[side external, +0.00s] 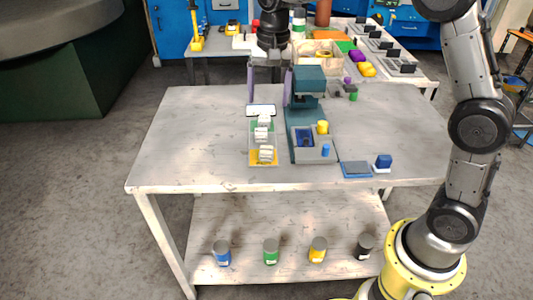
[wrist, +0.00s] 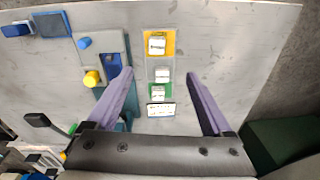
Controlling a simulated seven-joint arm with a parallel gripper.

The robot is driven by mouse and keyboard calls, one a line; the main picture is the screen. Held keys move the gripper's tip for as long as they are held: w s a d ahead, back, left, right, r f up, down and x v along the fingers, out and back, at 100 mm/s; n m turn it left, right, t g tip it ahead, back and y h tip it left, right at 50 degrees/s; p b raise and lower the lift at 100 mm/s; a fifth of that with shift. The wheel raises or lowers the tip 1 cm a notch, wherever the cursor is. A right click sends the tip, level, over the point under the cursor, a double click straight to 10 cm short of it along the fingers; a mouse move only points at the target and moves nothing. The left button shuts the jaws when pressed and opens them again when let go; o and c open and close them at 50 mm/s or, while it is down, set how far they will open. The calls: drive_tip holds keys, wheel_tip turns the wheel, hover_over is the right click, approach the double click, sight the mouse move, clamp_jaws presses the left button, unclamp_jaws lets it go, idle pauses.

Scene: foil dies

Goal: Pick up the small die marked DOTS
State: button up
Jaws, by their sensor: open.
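Three pale dies stand in a row on a narrow tray (side external: 253,147): one on the yellow section (side external: 266,154), one in the middle (side external: 261,134), one by the green section (side external: 264,119). The wrist view shows the yellow-section die (wrist: 157,46), the middle die (wrist: 162,76) and the green-section die (wrist: 158,92). The yellow-section one looks largest. Their markings are too small to read, so I cannot tell which says DOTS. My gripper (side external: 268,88) is open and empty above the table, at the far end of the row. In the wrist view its purple fingers (wrist: 160,75) lie either side of the row.
A white card (side external: 261,110) lies at the row's far end. Beside the row stands a teal press (side external: 308,85) with a grey base, a yellow knob (side external: 322,127) and a blue knob (side external: 325,150). A blue pad (side external: 356,169) and blue-white block (side external: 383,161) lie right. The table's left is clear.

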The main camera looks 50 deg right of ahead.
drive_tip(key=g, duration=0.1)
hover_over(266, 151)
drive_tip(key=f, duration=1.2)
drive_tip(key=shift+s+a+f, duration=0.2)
drive_tip(key=shift+a+f, duration=0.05)
drive_tip(key=shift+w+d+f, duration=0.1)
drive_tip(key=shift+d+f, duration=0.1)
drive_tip(key=shift+f, duration=1.2)
drive_tip(key=shift+w+d+f, duration=0.1)
drive_tip(key=shift+d+f, duration=0.05)
drive_tip(key=shift+f, duration=1.25)
drive_tip(key=shift+c, duration=0.2)
clamp_jaws()
